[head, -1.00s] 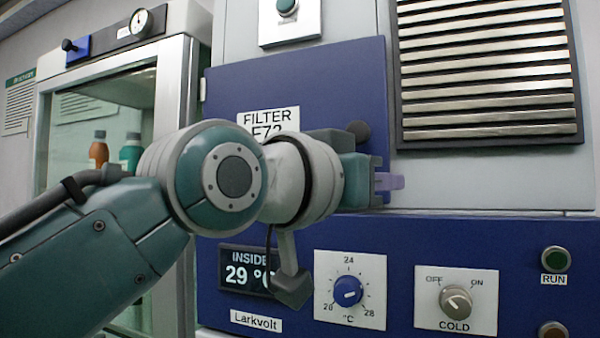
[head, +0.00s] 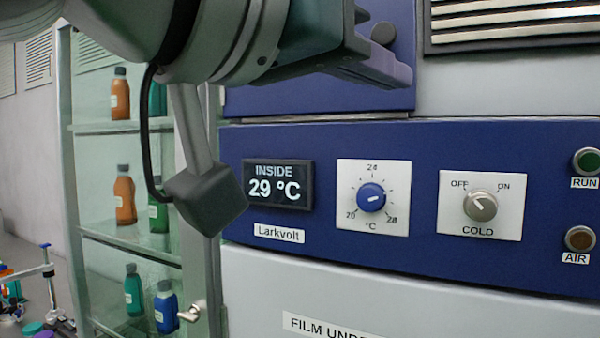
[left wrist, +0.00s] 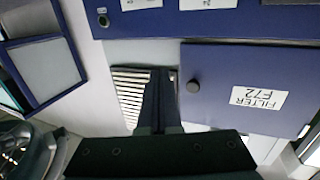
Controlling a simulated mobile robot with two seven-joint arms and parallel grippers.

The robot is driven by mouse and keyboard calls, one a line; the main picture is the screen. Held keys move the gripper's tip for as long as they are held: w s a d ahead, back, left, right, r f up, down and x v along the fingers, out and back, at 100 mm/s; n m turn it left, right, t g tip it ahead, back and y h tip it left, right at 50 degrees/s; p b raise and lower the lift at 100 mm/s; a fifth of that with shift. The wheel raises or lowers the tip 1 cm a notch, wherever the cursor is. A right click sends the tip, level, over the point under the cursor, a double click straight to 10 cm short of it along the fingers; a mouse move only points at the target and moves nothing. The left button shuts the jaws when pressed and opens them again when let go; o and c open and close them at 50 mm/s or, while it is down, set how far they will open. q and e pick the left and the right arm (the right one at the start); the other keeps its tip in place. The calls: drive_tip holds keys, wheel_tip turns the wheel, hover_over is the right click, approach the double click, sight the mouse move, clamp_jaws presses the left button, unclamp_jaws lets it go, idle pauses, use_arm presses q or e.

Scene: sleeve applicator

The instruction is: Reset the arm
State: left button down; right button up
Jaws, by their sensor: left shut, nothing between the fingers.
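My left gripper (head: 402,76) is at the top of the head view, in front of the blue filter door's lower edge. Its fingers are together and hold nothing. In the left wrist view the closed fingers (left wrist: 158,98) point at the machine front, between the slatted vent (left wrist: 130,92) and the filter door (left wrist: 235,65). The door looks shut, with a dark round knob (head: 384,34) near the fingers. I cannot tell any contact from these views. My left wrist and forearm cover the upper left of the head view. My right gripper is not in view.
A glass cabinet (head: 128,238) with bottles stands left.

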use_arm(q)
drive_tip(key=s+a+f+n+g+y, duration=0.2)
drive_tip(key=s+a+f+y, duration=0.15)
drive_tip(key=a+f, duration=0.45)
drive_tip(key=s+a+f+n+g+y, duration=0.1)
drive_tip(key=s+a+f+n+y, duration=0.2)
drive_tip(key=f, duration=0.8)
drive_tip(key=s+a+f+n+g+y, duration=0.1)
drive_tip(key=s+a+f+g+y, duration=0.2)
drive_tip(key=a+f, duration=0.55)
drive_tip(key=s+a+f+n+g+y, duration=0.1)
drive_tip(key=s+a+f, duration=0.1)
drive_tip(key=s+f, duration=0.25)
drive_tip(key=s+a+f+g+y, duration=0.1)
drive_tip(key=s+a+f+y, duration=0.15)
drive_tip(key=s, duration=0.35)
wheel_tip(320, 180, up, 13)
drive_tip(key=s+p, duration=0.1)
drive_tip(key=p, duration=1.2)
drive_tip(key=shift+a+g+h, duration=0.3)
drive_tip(key=shift+a, duration=0.1)
